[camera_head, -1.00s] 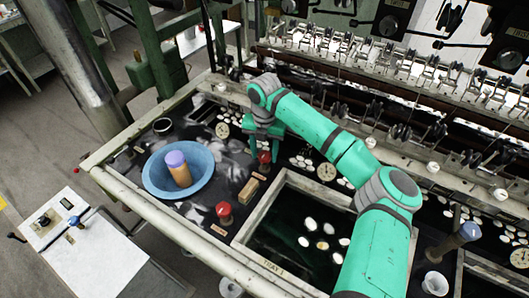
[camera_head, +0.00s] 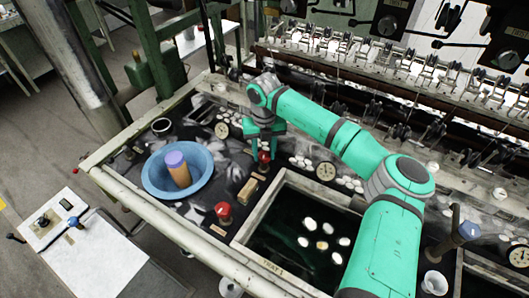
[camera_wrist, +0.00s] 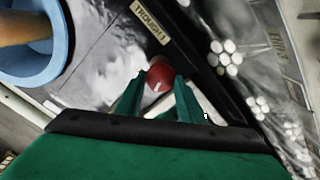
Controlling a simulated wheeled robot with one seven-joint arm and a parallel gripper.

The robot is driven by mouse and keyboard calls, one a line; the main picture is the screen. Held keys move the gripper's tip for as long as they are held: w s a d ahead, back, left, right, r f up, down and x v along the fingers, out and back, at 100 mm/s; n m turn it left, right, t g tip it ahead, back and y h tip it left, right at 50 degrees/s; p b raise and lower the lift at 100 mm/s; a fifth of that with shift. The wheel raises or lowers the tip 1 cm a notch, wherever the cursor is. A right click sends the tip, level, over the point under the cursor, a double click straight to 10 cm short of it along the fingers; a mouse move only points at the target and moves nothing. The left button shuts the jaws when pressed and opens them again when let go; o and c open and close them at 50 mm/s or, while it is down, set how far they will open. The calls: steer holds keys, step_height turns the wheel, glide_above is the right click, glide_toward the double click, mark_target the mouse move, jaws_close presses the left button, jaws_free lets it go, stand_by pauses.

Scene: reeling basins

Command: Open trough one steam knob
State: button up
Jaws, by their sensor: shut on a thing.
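A red knob (camera_head: 264,157) stands on the dark basin top, left of the tray and right of the blue bowl. My gripper (camera_head: 264,148) reaches down onto it from above. In the wrist view the round red knob (camera_wrist: 158,74), with a short white mark on top, sits between the two green fingers, which are shut on it. A plate reading TROUGH 1 (camera_wrist: 151,22) lies beyond it in the wrist view. A second red knob (camera_head: 223,211) stands nearer the front edge, free of my gripper. My fingers partly hide the held knob's sides.
A blue bowl (camera_head: 150,185) holds a brown cylinder with a purple top (camera_head: 176,166). A dark water tray (camera_head: 285,215) with floating white cocoons lies to the right. A dial (camera_head: 222,130) and a reeling rail with metal fittings (camera_head: 360,62) stand behind.

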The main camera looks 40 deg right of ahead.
mark_target(265, 154)
steer(key=n, duration=0.6)
steer(key=shift+d+r, duration=0.1)
steer(key=shift+d, duration=0.05)
steer(key=n, duration=0.6)
steer(key=shift+d, duration=0.1)
steer(key=shift+n, duration=0.4)
steer(key=shift+w, duration=0.1)
steer(key=o, duration=1.1)
steer(key=shift+c, duration=0.2)
step_height(265, 154, up, 11)
